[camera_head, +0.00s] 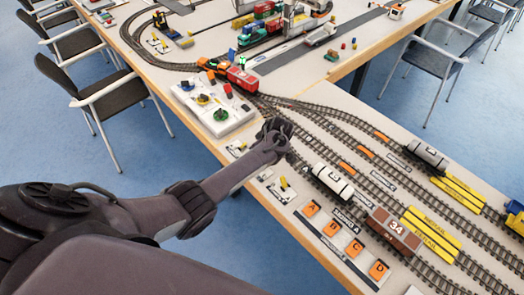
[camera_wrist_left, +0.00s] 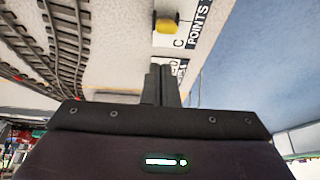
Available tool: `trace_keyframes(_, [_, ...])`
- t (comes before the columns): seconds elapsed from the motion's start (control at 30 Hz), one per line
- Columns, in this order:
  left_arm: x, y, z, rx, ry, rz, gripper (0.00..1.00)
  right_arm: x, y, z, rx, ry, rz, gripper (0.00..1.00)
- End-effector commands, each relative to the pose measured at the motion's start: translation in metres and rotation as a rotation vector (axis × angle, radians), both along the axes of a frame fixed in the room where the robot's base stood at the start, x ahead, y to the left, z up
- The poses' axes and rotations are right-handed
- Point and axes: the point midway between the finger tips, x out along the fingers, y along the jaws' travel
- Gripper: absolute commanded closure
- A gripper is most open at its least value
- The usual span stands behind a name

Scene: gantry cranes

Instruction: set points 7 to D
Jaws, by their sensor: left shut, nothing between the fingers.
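In the left wrist view a white plate marked POINTS 7 (camera_wrist_left: 197,30) lies on the pale table, with a yellow lever knob (camera_wrist_left: 167,23) at its side. A letter C shows near the knob; the marking closer to my fingers is partly hidden. My left gripper (camera_wrist_left: 163,72) is shut and empty, its fingertips overlapping the near end of the plate in this view. In the head view my left gripper (camera_head: 276,130) is beside the tracks. A yellow lever (camera_head: 284,184) on a small plate is below it, its label unreadable. My right gripper is not in view.
A second yellow lever (camera_head: 239,148) is left of my gripper. A white control box (camera_head: 213,107) stands beyond. A white tank wagon (camera_head: 333,182) and a brown wagon (camera_head: 394,231) stand on the nearest track. Orange lettered squares (camera_head: 332,228) line the table's front edge.

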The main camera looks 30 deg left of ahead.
Motion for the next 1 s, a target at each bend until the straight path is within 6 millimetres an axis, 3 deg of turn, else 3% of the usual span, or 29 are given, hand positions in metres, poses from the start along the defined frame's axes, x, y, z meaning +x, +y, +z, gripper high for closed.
trace_keyframes(0.2, [0.005,0.035,0.022,0.001,-0.001,0.002,1.00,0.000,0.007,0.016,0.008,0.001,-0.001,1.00])
trace_keyframes(0.6, [-0.015,-0.025,0.072,0.000,-0.002,-0.006,1.00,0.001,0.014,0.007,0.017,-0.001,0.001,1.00])
trace_keyframes(1.0, [-0.020,-0.038,0.084,-0.001,0.000,-0.002,1.00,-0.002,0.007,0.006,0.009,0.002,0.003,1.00])
